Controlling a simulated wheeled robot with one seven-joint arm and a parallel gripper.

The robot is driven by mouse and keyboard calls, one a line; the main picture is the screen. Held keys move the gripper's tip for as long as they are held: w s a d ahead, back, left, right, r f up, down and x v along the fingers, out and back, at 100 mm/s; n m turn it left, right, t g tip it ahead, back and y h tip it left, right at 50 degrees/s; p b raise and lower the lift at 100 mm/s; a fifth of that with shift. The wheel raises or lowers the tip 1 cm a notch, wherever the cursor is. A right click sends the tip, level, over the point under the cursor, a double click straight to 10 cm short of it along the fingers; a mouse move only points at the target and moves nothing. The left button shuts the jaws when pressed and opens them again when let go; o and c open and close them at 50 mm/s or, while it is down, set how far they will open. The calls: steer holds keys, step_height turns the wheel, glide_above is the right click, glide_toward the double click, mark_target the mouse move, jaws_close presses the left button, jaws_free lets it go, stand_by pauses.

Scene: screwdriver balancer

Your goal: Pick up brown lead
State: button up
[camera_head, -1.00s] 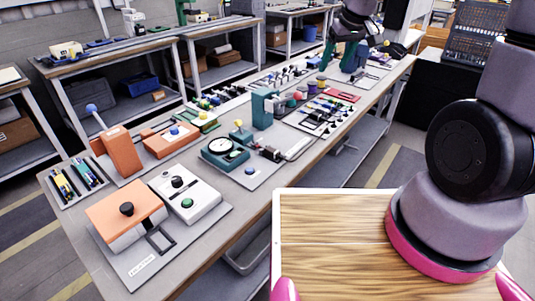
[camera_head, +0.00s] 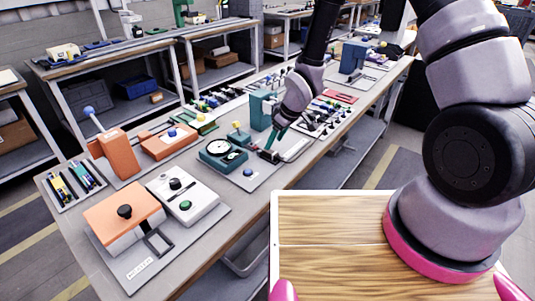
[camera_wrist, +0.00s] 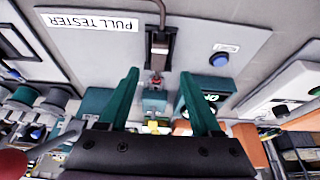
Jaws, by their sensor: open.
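My gripper (camera_wrist: 160,73) is open, with its two green fingers spread apart and nothing seen held. In the head view, my gripper (camera_head: 271,143) is low over the workbench, by the teal dial gauge. In the wrist view, a dark brownish narrow part (camera_wrist: 160,42) with a thin dark cable runs up the picture beyond the fingertips, on the plate marked PULL TESTER (camera_wrist: 70,42). It may be the brown lead, but I cannot tell for sure. A small red piece sits at its lower end, between the fingers in the picture. In the head view my gripper largely covers this spot.
The teal dial gauge (camera_head: 222,151) stands close to my gripper, with a blue button (camera_head: 248,172) in front. A teal post (camera_head: 258,112) stands just behind. Orange and white stations (camera_head: 189,198) fill the bench's near left. A wood-topped tray (camera_head: 330,220) is at front right.

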mark_target(269, 151)
steer(key=x, duration=0.6)
steer(key=shift+w, duration=0.1)
jaws_close()
